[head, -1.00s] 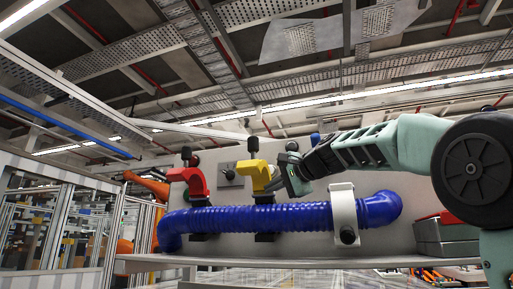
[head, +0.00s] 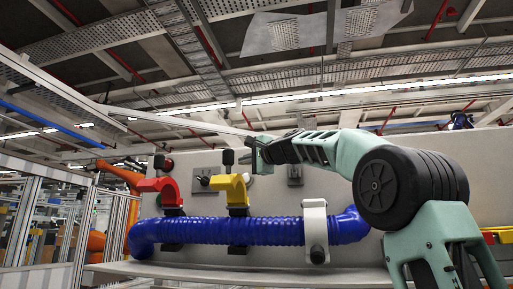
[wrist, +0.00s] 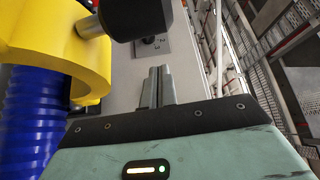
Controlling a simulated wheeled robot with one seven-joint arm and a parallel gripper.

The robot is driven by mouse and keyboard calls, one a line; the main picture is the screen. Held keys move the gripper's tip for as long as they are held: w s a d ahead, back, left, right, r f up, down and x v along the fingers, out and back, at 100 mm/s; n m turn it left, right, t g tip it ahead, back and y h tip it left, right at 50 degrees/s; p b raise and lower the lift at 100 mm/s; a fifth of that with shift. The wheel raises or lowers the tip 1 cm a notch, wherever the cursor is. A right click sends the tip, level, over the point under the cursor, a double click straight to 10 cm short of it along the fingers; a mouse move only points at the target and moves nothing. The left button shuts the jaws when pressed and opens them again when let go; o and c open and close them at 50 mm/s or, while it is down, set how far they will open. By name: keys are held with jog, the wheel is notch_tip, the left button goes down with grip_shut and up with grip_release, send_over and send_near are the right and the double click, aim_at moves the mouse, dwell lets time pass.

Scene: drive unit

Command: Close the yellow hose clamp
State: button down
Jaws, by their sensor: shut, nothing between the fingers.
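The yellow hose clamp (head: 232,188) stands mid-panel in the head view, its curved yellow arm raised above the blue hose (head: 270,231). A black knob (head: 228,157) sticks up from its top. In the wrist view the yellow clamp (wrist: 60,45) fills the upper left, with its black knob (wrist: 135,15) at the top and the hose (wrist: 30,125) below. My gripper (head: 257,158) is just right of and above the yellow clamp, beside the knob. In the wrist view its fingers (wrist: 157,86) are together and empty, apart from the clamp.
A red clamp (head: 163,188) stands at left, also raised. A white clamp (head: 315,225) lies over the hose at right. The grey panel (head: 350,190) backs them, with small plates mounted on it. A shelf edge (head: 250,275) runs below the hose.

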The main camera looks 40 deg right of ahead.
aim_at(232, 175)
jog(key=a, duration=0.1)
jog(key=s+a, duration=0.2)
jog(key=shift+a+f, duration=0.1)
jog(key=shift+a, duration=0.15)
jog(key=shift+s+a+f+b, duration=0.2)
jog(key=shift+a+f+b, duration=0.15)
jog(key=shift+b, duration=0.55)
jog(key=shift+s+n+b, duration=0.1)
jog(key=shift+n+b, duration=0.3)
